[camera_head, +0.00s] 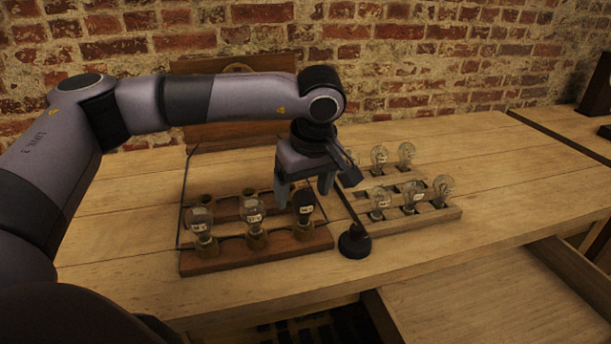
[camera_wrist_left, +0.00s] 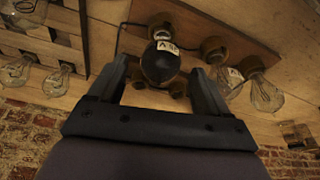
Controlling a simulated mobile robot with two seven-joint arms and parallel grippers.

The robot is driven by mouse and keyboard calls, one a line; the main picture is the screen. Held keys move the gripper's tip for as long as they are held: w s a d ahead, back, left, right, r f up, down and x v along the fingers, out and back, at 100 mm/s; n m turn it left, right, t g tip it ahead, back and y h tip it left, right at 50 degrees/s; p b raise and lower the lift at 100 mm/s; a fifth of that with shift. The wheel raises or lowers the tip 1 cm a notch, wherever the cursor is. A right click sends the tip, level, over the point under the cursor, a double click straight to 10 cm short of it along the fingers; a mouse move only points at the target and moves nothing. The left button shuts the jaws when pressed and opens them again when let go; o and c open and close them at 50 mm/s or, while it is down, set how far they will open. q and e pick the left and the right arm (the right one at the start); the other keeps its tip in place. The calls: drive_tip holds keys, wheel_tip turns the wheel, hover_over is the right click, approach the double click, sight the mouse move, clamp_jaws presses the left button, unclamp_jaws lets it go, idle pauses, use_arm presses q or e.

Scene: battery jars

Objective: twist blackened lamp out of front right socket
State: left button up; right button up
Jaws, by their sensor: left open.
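The blackened lamp (camera_head: 304,206) stands upright in the front right socket (camera_head: 307,229) of the wooden lamp board (camera_head: 250,261). Its bulb is dark, with a pale label, and it also shows in the left wrist view (camera_wrist_left: 160,64). My left gripper (camera_head: 304,198) is open and points down just above and behind the lamp. In the left wrist view its two fingers (camera_wrist_left: 159,70) appear on either side of the dark bulb; I cannot tell whether they touch it. My right gripper is not in view.
Two clear lamps, at left (camera_head: 200,222) and middle (camera_head: 252,210), stand in the same front row. A black round base (camera_head: 354,243) with a rod stands close right of the board. A wooden rack (camera_head: 437,217) holds several clear bulbs. The table front is clear.

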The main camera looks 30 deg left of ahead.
use_arm(q)
drive_tip(key=shift+f, duration=0.15)
drive_tip(key=c, duration=1.2)
drive_tip(key=n+g+p, duration=0.1)
drive_tip(key=n, duration=0.4)
drive_tip(key=shift+c, duration=0.2)
drive_tip(key=shift+n+g, duration=0.4)
drive_tip(key=shift+n, duration=0.3)
